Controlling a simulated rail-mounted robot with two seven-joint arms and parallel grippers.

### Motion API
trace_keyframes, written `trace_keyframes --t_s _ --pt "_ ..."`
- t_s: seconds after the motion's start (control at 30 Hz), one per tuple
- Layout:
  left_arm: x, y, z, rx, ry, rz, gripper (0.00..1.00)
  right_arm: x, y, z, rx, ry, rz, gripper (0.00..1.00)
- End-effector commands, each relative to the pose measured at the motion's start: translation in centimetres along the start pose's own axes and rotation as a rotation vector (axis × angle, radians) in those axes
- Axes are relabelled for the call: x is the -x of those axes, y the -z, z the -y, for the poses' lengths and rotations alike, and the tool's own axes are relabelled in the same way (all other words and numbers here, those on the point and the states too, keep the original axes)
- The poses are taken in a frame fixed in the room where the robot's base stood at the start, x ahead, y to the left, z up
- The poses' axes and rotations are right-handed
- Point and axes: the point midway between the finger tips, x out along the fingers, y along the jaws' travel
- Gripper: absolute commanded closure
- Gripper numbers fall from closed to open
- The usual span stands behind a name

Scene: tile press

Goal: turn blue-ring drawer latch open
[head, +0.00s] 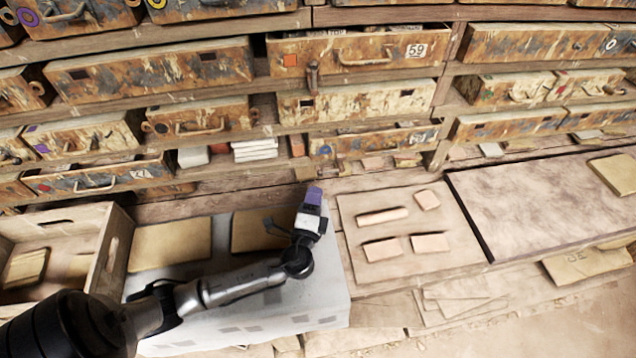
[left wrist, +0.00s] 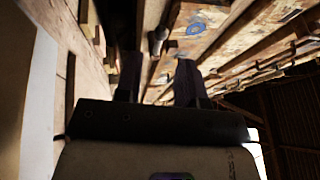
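The blue-ring drawer (head: 375,142) is a rusty, paint-worn drawer low in the middle of the shelf, with a small blue ring at its left end. In the left wrist view the blue ring (left wrist: 195,28) shows on the drawer front near the top. A small dark latch-like piece (left wrist: 159,40) shows left of the ring; its turn angle is unclear. My left gripper (head: 314,192) points up toward the shelf, just below the drawer's left end. Its two dark fingers (left wrist: 160,80) stand apart with nothing seen between them. My right gripper is not in view.
An upper drawer (head: 350,52) marked 59 is above, with a metal latch (head: 312,78) beneath it. A board (head: 360,225) with several pale tiles lies to the right. A wooden crate (head: 112,245) stands at the left. White blocks (head: 255,149) sit on the shelf left of the drawer.

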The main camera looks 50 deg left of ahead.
Motion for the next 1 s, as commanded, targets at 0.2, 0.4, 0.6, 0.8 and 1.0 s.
trace_keyframes --t_s 0.2,0.4,0.6,0.8,1.0 --pt "4.2 0.0 -0.1 0.002 -0.003 0.000 0.64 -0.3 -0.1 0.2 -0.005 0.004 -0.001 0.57" --pt "6.6 0.0 -0.1 0.001 -0.002 0.000 0.64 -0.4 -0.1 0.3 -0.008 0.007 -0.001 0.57" --pt "7.6 0.0 0.0 0.002 -0.001 0.000 0.64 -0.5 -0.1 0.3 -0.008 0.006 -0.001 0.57" --pt "7.8 0.0 0.0 0.001 0.000 0.001 0.64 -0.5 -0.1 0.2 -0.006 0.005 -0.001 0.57" --pt "7.8 0.0 0.0 0.001 0.000 0.000 0.64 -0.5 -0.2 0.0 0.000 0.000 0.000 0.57"
